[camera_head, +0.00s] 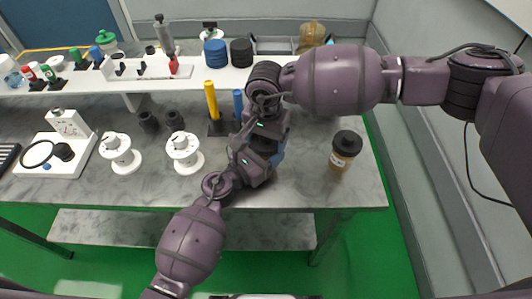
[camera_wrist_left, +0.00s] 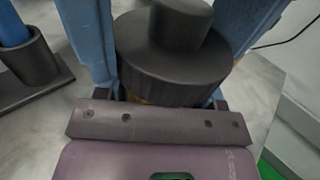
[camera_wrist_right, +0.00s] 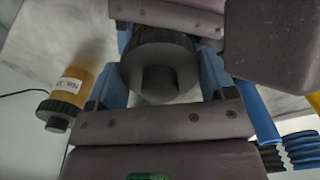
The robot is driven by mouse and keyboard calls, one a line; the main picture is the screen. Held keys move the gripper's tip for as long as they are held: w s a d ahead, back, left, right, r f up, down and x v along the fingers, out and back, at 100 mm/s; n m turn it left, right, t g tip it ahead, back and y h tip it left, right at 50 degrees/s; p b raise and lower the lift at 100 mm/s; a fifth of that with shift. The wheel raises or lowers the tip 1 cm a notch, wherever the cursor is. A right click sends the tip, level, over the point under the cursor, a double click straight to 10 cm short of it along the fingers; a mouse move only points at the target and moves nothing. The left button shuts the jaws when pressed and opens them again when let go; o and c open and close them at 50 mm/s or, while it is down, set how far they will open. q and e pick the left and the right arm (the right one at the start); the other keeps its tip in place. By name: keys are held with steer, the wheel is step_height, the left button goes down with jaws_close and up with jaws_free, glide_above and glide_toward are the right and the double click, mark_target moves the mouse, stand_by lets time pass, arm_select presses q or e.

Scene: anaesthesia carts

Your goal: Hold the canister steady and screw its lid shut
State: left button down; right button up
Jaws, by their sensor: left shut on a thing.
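The canister's black knobbed lid (camera_wrist_left: 178,50) is between my grippers in the left wrist view, with a sliver of amber body below it. My left gripper (camera_wrist_left: 165,85) is shut on the canister, its blue fingers on both sides. In the right wrist view the lid (camera_wrist_right: 160,70) is between the blue fingers of my right gripper (camera_wrist_right: 162,85). Whether those fingers press on the lid is unclear. In the head view the left gripper (camera_head: 262,158) and right gripper (camera_head: 266,112) meet over the bench and hide the canister. How the lid sits on the rim is hidden.
A second amber canister with a black lid (camera_head: 345,148) stands to the right; it also shows in the right wrist view (camera_wrist_right: 70,90). A holder with yellow (camera_head: 211,100) and blue sticks stands close left. White spools (camera_head: 183,152) are farther left. A white shelf (camera_head: 120,80) runs behind.

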steer(key=c, duration=0.3)
steer(key=m, duration=1.3)
steer(key=o, duration=1)
steer(key=shift+r, duration=2.2)
